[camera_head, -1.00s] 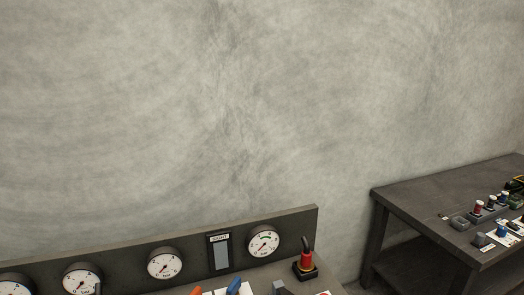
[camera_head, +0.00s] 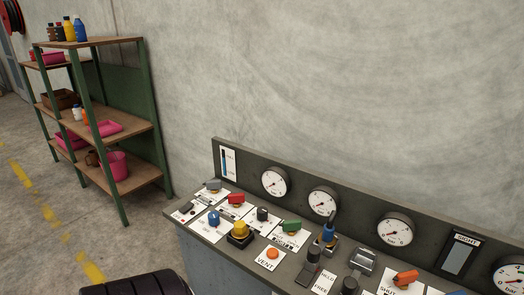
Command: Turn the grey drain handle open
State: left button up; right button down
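Neither of my grippers is in view. A control console (camera_head: 207,232) with a raised gauge panel runs from the middle to the lower right. A grey handle (camera_head: 213,185) sits on a white label plate at the console's back left. A smaller dark grey handle (camera_head: 186,207) lies in front of it to the left. Another dark grey control (camera_head: 263,214) stands farther right. The small labels at these are too blurred to read, so I cannot tell which is the drain handle or whether it is open.
Nearby are red (camera_head: 236,198), blue (camera_head: 214,218), yellow (camera_head: 239,230) and green (camera_head: 291,226) controls, close together. An orange control (camera_head: 272,253) is marked VENT. Several gauges (camera_head: 274,181) line the panel. A green-framed shelf (camera_head: 124,132) stands left; floor lies between.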

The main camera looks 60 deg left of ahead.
aim_at(213, 184)
jog(key=j+u, duration=0.1)
jog(key=u, duration=2.05)
